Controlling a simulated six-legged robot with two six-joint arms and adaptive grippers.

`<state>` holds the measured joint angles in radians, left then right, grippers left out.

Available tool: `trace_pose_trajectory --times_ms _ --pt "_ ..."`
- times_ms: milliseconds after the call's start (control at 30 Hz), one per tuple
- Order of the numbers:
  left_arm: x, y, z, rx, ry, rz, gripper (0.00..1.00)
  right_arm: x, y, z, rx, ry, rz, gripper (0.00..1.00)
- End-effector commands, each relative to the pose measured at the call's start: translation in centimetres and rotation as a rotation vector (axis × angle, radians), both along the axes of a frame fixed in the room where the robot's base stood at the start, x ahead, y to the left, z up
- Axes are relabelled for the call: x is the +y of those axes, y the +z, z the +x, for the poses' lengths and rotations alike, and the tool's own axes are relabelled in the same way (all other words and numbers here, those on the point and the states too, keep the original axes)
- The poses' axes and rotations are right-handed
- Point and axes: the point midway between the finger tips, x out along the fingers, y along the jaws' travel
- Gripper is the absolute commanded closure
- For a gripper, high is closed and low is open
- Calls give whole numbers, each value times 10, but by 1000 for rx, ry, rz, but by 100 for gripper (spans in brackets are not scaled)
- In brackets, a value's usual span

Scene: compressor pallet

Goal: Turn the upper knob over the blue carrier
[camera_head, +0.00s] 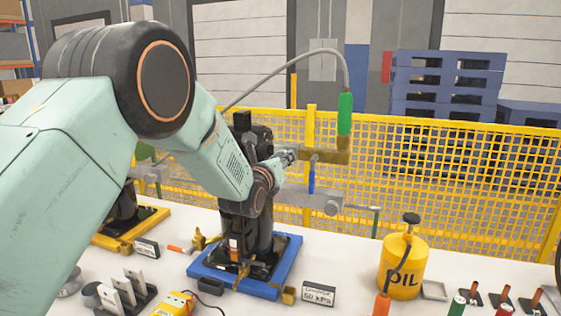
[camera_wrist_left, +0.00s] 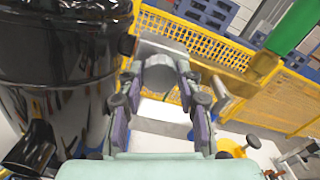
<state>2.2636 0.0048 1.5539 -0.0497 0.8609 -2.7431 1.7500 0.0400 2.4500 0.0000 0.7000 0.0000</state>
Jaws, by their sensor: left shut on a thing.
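The blue carrier (camera_head: 290,258) lies on the white table in the head view, with a black compressor (camera_head: 266,232) upright on it. My left arm reaches over it, and my left gripper (camera_head: 286,157) is beside the compressor's upper part. In the left wrist view the fingers of the left gripper (camera_wrist_left: 160,100) stand on both sides of a grey round knob (camera_wrist_left: 159,74) and are shut on it. The black vessel fills the left of that view. In the head view the knob is largely hidden by the gripper. My right gripper is not in view.
A green-handled hose (camera_head: 345,113) hangs above a brass fitting. A yellow oil can (camera_head: 403,268) stands right of the carrier. A yellow mesh fence (camera_head: 450,175) runs behind the table.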

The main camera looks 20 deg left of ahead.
Motion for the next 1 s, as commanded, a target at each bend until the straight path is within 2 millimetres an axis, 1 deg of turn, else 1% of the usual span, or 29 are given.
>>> trace_pose_trajectory --times_ms 200,567,600,833,1000 --pt "0 1 0 -4 1 30 96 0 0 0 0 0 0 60" --pt "0 1 0 -3 0 33 96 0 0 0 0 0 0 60" --pt "0 1 0 -3 0 32 63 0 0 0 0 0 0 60" --pt "0 1 0 -3 0 31 44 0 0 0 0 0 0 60" --pt "0 0 0 -2 -1 31 43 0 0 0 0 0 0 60"
